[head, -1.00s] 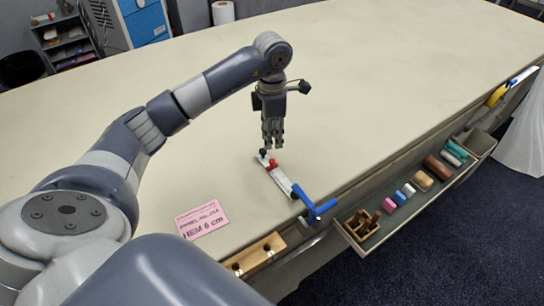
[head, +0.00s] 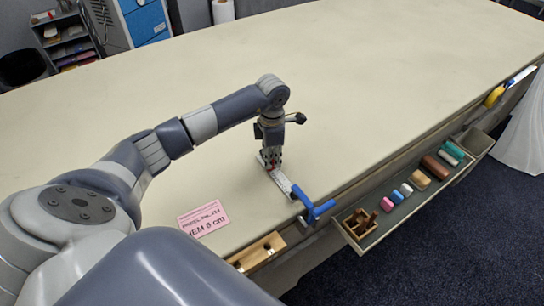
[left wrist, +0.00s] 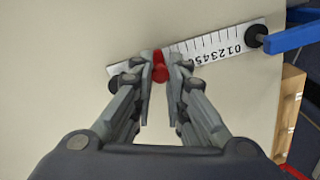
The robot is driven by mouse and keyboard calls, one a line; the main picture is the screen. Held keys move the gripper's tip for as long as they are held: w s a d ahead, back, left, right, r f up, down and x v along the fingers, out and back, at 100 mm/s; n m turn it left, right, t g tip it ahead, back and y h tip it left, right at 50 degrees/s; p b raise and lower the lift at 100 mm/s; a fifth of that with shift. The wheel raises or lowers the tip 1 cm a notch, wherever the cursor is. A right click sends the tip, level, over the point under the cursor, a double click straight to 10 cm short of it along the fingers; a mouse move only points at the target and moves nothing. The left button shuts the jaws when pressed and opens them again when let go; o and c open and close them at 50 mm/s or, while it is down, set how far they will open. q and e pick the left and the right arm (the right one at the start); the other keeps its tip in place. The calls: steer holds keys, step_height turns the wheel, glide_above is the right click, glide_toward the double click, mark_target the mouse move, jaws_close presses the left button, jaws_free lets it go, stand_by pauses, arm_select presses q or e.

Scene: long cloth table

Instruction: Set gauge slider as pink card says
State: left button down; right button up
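My left gripper (left wrist: 158,58) is down at the gauge, one finger on each side of the slider. Whether the fingers press on it is unclear. My right gripper is out of view.
A blue clamp (head: 314,207) stands at the gauge's 0 end on the table edge. A wooden block (head: 258,252) is at the front edge. A tray (head: 405,208) with several coloured pieces hangs along the front. The table beyond the gauge is clear.

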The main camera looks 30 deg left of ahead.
arm_select(q)
steer(key=shift+s+d, duration=0.3)
steer(key=shift+d, duration=0.4)
steer(key=shift+s+d, duration=0.25)
steer(key=shift+d, duration=0.45)
steer(key=c, duration=1.8)
jaws_free()
steer(key=shift+r, duration=0.1)
step_height(320, 180, up, 12)
